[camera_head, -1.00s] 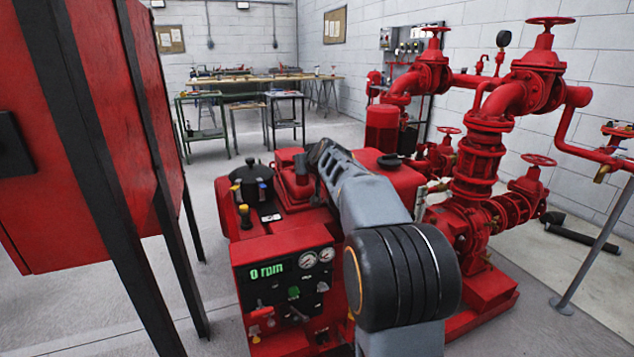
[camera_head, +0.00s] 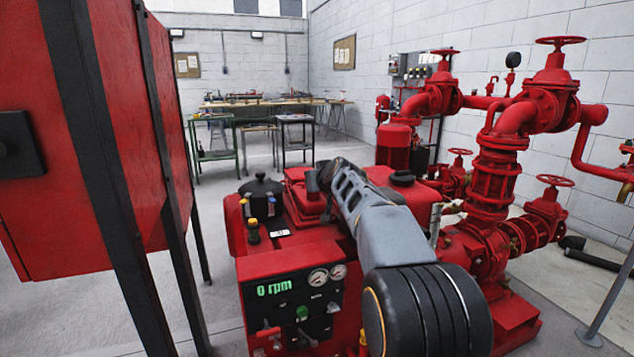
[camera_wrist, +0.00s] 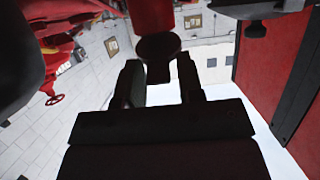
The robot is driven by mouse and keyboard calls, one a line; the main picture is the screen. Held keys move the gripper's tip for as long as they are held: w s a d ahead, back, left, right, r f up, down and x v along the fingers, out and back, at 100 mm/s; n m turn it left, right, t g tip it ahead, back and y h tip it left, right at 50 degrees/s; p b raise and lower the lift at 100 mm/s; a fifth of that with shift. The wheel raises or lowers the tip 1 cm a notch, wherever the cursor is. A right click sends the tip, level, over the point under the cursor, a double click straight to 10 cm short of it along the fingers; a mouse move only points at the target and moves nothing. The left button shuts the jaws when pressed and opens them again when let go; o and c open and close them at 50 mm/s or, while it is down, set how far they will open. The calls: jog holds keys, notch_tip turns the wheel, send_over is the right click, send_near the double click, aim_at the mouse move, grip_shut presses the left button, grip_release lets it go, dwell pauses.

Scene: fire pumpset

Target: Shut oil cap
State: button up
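In the wrist view, a dark round cap with a narrow tab (camera_wrist: 158,47) hangs from a red part at the top; it looks like the oil cap. My gripper (camera_wrist: 158,68) is open, with one dark finger on each side of the tab and light gaps between. I cannot tell whether a finger touches it. In the head view, my grey arm reaches over the red engine (camera_head: 290,229), its end near the square red block on top. The fingers and that cap cannot be made out there.
A yellow-topped knob (camera_head: 253,231) and a black lidded part (camera_head: 262,190) stand left of my arm. A black cap (camera_head: 402,177) sits to its right. The panel (camera_head: 290,290) reads 0 rpm. A red cabinet (camera_head: 95,150) stands left, red pump piping (camera_head: 492,185) right.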

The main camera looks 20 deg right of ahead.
jog(key=shift+o, duration=1.1)
jog(key=shift+d, duration=0.1)
jog(key=shift+s, duration=0.1)
jog(key=v, duration=1.3)
jog(key=shift+s+p, duration=0.35)
jog(key=shift+p, duration=0.05)
jog(key=shift+r, duration=0.1)
